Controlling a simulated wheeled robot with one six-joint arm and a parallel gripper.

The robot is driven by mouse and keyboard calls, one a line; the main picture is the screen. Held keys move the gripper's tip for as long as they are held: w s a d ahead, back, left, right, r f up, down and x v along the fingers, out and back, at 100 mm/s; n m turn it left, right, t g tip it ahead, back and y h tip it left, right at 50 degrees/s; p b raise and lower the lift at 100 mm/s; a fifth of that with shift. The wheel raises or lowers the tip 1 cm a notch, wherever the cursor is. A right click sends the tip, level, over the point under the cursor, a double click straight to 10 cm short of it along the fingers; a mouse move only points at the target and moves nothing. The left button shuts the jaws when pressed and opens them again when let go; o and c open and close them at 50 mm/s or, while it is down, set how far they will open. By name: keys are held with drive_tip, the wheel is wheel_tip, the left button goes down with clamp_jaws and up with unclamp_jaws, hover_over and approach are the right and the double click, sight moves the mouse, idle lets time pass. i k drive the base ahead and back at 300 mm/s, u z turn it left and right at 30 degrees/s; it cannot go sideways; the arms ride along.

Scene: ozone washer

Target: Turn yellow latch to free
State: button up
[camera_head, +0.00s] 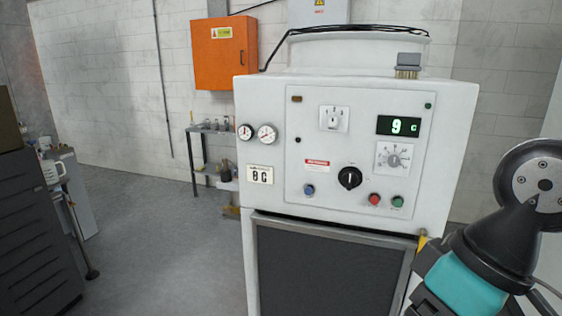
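A small yellow piece, which looks like the yellow latch (422,241), shows at the upper right corner of the dark door (330,270) of the white washer (262,105). Only a sliver of it is visible, and its turn position cannot be told. My arm comes in from the right edge. My gripper (424,270), dark beside a teal part of my arm, is at the lower right, close to the latch in the picture. It partly covers the door's right edge. Its fingertips are not clear, so contact and opening cannot be told.
The washer's control panel (350,120) has knobs, buttons and a green display reading 9. Two gauges (256,132) sit on its left. An orange box (224,50) hangs on the wall. A dark cabinet (35,235) stands at left. The floor (165,260) between is open.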

sight(423, 235)
drive_tip(key=k, duration=1)
drive_tip(key=z, duration=1.85)
drive_tip(key=i, duration=2.6)
drive_tip(key=u, duration=2.75)
